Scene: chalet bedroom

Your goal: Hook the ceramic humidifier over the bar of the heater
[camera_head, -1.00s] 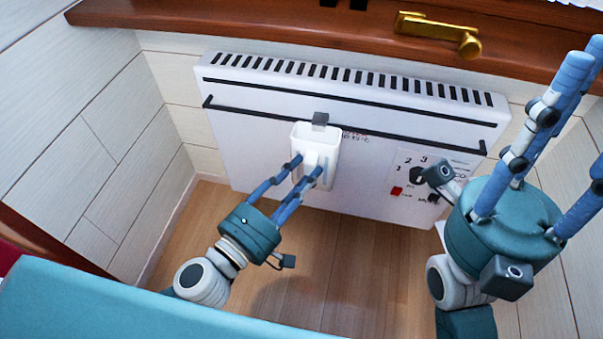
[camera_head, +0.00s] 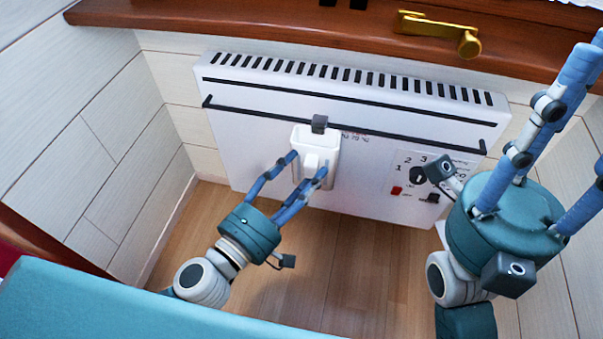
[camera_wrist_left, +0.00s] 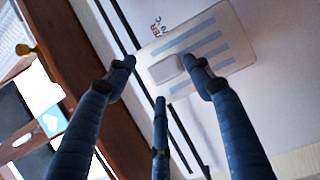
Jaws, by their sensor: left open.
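The white ceramic humidifier (camera_head: 327,150) is upright against the front of the white heater (camera_head: 250,145). Its grey hook (camera_head: 319,123) overlaps the heater's black bar (camera_head: 400,134) and appears to sit over it. My left gripper (camera_head: 306,165) is open, with its fingers around the block on the humidifier's front. In the left wrist view, the humidifier (camera_wrist_left: 222,38) shows grey-blue stripes, and the fingertips stand apart around its block (camera_wrist_left: 165,68). The back of the hook is hidden. My right gripper stands at the right, its fingertips cut off by the frame.
A brown wooden sill (camera_head: 240,22) with a brass handle (camera_head: 440,33) runs above the heater. A dial (camera_head: 418,175) is on the heater's right side. A teal surface (camera_head: 120,305) fills the lower left. The wooden floor (camera_head: 345,270) below is clear.

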